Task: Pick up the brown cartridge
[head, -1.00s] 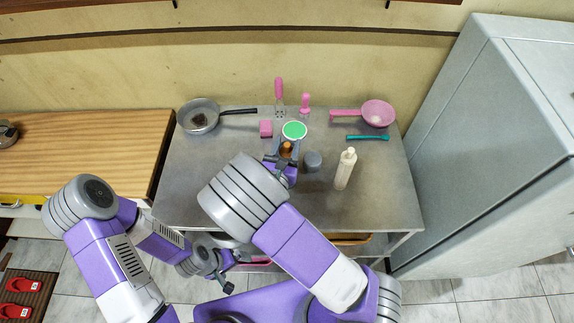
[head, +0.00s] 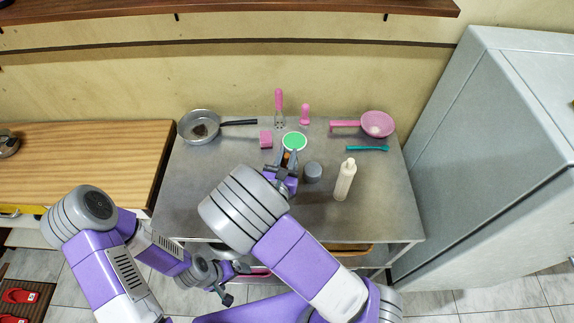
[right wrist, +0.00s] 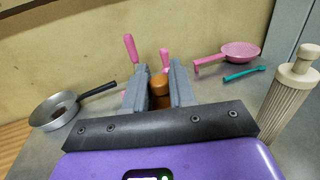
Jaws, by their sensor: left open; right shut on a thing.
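The brown cartridge (head: 286,158) stands near the middle of the grey metal table (head: 210,180), mostly hidden by my right gripper. In the right wrist view its brown top (right wrist: 159,84) shows between the two grey fingers. My right gripper (head: 285,163) is shut on it; I cannot tell whether it is clear of the table. My left gripper (head: 236,283) is open and empty, low in front of the table edge.
A round green-topped piece (head: 294,141) lies just behind the cartridge. A grey cap (head: 313,172) and a pale ribbed cylinder (head: 345,180) stand to the right. A pan (head: 197,126), pink sponge (head: 265,139) and pink strainer (head: 377,124) are further back.

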